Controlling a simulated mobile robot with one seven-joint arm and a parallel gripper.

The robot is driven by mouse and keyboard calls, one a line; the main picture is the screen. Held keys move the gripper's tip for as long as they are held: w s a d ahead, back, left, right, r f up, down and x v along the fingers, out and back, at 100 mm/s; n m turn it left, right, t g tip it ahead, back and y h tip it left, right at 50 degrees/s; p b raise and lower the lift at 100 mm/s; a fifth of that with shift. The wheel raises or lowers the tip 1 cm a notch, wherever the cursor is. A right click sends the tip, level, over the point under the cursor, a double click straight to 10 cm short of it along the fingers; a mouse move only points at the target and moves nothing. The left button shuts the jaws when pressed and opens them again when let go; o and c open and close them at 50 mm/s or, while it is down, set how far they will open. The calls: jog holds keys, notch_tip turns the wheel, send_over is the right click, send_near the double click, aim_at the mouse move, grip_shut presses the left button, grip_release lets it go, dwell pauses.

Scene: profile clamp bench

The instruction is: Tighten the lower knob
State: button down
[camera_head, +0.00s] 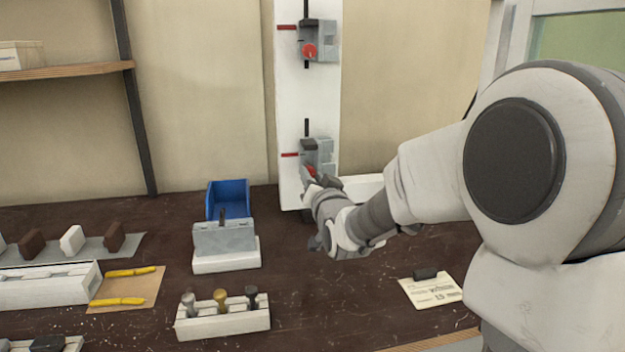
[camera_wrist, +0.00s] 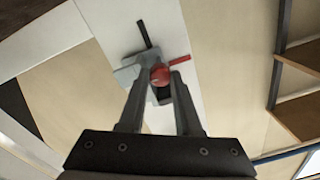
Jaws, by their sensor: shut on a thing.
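The lower clamp (camera_head: 318,152) is a grey block with a black rod and a red pointer, mounted on a white upright board (camera_head: 288,95). Its red lower knob (camera_head: 310,171) is partly hidden by my gripper (camera_head: 313,178). In the wrist view the red knob (camera_wrist: 160,75) sits between the fingertips of my gripper (camera_wrist: 160,82), which are shut on it. The grey clamp body (camera_wrist: 128,74) is behind it. The upper clamp (camera_head: 325,45), with its own red knob (camera_head: 309,51), is higher on the same board, away from my gripper.
A blue bin (camera_head: 229,198) and a grey block on a white base (camera_head: 226,262) stand left of the board. A white rack (camera_head: 225,323) holds several knobs in front. A paper card (camera_head: 432,291) lies at right. Dark bench top between them is clear.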

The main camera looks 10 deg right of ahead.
jog(key=m+b, duration=0.1)
jog(key=m, duration=0.4)
jog(key=shift+m, duration=0.3)
dwell(0.4)
jog(key=c, duration=0.6)
grip_release()
jog(key=shift+s, duration=0.1)
